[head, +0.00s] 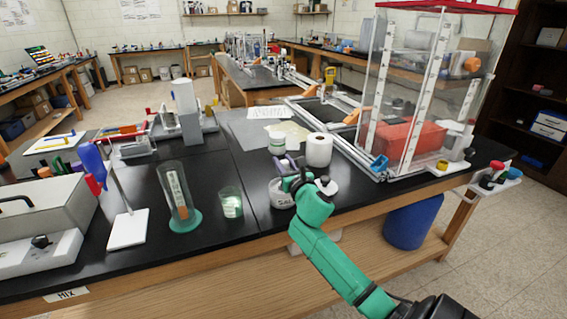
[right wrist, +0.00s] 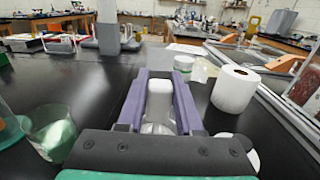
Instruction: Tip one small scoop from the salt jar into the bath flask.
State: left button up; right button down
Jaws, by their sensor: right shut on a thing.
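The salt jar (head: 281,197), white with dark lettering, stands near the front edge of the bench in the head view, partly hidden by my right gripper. My right gripper (head: 287,163) is just above it. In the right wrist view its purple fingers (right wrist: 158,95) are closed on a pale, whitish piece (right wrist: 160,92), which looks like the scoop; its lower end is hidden. A glass vessel with whitish contents (head: 231,204) stands left of the jar and also shows in the right wrist view (right wrist: 52,135). I cannot tell if it is the bath flask. My left gripper is out of view.
A white disc (head: 326,186), perhaps a lid, lies right of the jar. A tall cylinder (head: 177,193) stands at left. A clear-walled frame (head: 408,105) bounds the right.

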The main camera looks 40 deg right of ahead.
jog(key=shift+r+p, duration=4.05)
jog(key=shift+r, duration=0.4)
